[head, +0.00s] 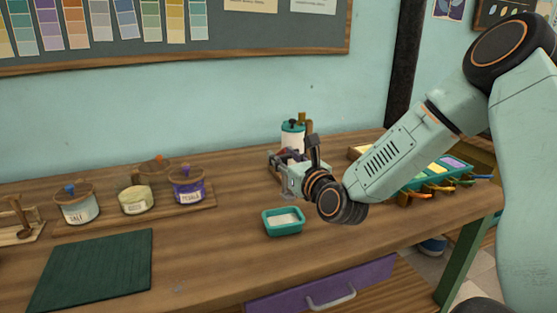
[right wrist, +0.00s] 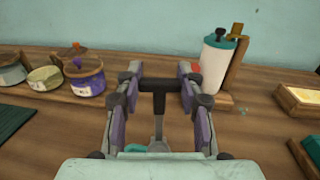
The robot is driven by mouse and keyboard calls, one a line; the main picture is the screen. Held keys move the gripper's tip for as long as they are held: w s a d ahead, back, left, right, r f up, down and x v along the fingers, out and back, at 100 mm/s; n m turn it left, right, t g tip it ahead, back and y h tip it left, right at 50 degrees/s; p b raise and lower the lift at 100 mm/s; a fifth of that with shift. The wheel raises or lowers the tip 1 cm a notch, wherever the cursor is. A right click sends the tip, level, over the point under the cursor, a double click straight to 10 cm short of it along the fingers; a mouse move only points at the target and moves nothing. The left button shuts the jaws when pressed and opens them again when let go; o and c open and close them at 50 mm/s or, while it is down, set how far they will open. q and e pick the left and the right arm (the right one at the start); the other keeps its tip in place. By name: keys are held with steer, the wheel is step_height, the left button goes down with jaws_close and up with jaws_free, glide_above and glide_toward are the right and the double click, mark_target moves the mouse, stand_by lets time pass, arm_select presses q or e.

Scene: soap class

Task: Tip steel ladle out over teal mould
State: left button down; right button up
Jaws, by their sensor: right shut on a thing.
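The teal mould (head: 283,233) sits on the wooden table near its front edge, with a pale inside. My right gripper (head: 280,165) is above and behind the mould in the head view, clear of the table. In the right wrist view, my right gripper (right wrist: 158,88) is shut on the black handle of the steel ladle (right wrist: 159,128). The ladle's grey stem runs down between the fingers; its bowl is mostly hidden by my gripper's body. A bit of teal, probably the mould's rim, shows beside it. I cannot tell how far the ladle is tilted. My left gripper is out of view.
Labelled jars (head: 136,200) stand on a board at left, beside a dark green mat (head: 92,270). A white canister with a teal lid (head: 292,136) stands behind my right gripper.

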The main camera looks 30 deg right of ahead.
steer(key=shift+d, duration=0.2)
steer(key=shift+r, duration=0.1)
steer(key=shift+r+p, duration=1.3)
steer(key=shift+r, duration=0.7)
steer(key=shift+a+f, duration=0.1)
steer(key=shift+f, duration=0.05)
